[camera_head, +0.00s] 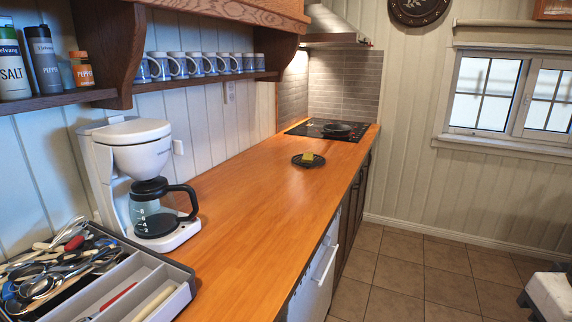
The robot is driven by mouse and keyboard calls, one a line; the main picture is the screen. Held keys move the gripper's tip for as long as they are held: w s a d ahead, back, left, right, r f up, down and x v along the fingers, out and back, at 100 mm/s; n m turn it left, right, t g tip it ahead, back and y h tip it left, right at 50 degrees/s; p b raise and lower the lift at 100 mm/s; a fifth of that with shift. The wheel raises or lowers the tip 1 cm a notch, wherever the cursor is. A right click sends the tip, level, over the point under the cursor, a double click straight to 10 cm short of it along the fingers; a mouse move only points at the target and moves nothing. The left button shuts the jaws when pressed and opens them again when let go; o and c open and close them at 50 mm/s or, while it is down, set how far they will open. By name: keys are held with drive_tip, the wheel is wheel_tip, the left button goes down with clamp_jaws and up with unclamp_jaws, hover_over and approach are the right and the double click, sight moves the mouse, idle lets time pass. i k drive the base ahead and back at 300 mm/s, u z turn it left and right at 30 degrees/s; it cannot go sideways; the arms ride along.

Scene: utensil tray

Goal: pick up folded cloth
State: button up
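I cannot clearly make out a folded cloth. A small yellow-green block (309,156) lies on a dark round plate (297,162) on the wooden counter, well short of the hob. It is too small to tell whether it is a folded cloth or something else.
A grey utensil tray (178,272) full of cutlery stands at the lower left of the counter (262,205). A white coffee maker (136,135) with a glass jug stands behind it. A pan (338,128) sits on the hob. The middle of the counter is clear.

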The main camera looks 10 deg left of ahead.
sight(306, 158)
drive_tip(key=u, duration=0.25)
drive_tip(key=i, duration=0.7)
drive_tip(key=z, duration=0.8)
drive_tip(key=i, duration=0.9)
drive_tip(key=z, duration=0.65)
drive_tip(key=i, duration=0.85)
drive_tip(key=u, duration=0.7)
drive_tip(key=i, duration=0.8)
drive_tip(key=u, duration=1.1)
drive_tip(key=i, duration=0.25)
drive_tip(key=u, duration=0.2)
